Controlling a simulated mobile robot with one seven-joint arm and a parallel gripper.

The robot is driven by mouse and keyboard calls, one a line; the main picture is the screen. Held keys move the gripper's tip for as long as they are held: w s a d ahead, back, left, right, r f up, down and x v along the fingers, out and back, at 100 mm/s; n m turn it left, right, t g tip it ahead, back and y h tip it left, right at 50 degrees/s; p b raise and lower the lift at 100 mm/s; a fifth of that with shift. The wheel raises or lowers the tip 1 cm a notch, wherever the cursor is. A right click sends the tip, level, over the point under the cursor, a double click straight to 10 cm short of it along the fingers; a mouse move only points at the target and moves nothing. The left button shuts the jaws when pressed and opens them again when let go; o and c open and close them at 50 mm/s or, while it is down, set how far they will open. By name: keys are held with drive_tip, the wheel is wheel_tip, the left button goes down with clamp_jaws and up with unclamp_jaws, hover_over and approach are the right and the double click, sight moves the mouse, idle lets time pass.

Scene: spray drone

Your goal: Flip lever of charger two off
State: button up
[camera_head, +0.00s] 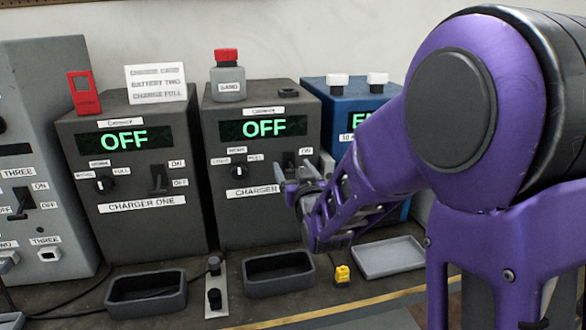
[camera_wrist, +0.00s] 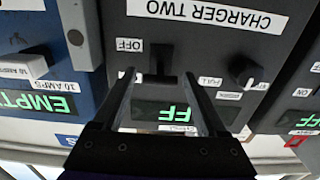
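Charger two (camera_head: 225,115) is the dark grey box in the middle of the head view, and its green display (camera_head: 264,127) reads OFF. Its black lever (camera_wrist: 162,62) shows in the wrist view, which is upside down, beside an OFF label (camera_wrist: 129,45). I cannot tell for sure which way the lever is tipped. In the head view my gripper mostly covers it. My gripper (camera_wrist: 162,78) is open, with one finger on each side of the lever's column. Contact with the lever cannot be made out. My gripper (camera_head: 304,174) also shows at charger two's lower right front.
Charger one (camera_head: 130,225) stands to the left, also reading OFF. A blue box (camera_head: 340,90) stands to the right, behind my arm. A knob (camera_wrist: 245,70) sits beside the lever. Black trays (camera_head: 280,290), a pale tray (camera_head: 388,258) and a yellow piece (camera_head: 342,275) lie in front.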

clamp_jaws()
drive_tip(key=shift+f+t+y, duration=0.3)
drive_tip(key=shift+f+t, duration=0.2)
drive_tip(key=shift+t, duration=0.4)
drive_tip(key=shift+w+f+t+y, duration=0.1)
drive_tip(key=shift+f+t+y, duration=0.15)
drive_tip(key=shift+t, duration=0.5)
drive_tip(key=shift+w+f+t+y, duration=0.1)
drive_tip(key=shift+f+t+y, duration=0.1)
drive_tip(key=shift+t, duration=0.55)
drive_tip(key=shift+o, duration=0.3)
unclamp_jaws()
drive_tip(key=shift+f, duration=0.15)
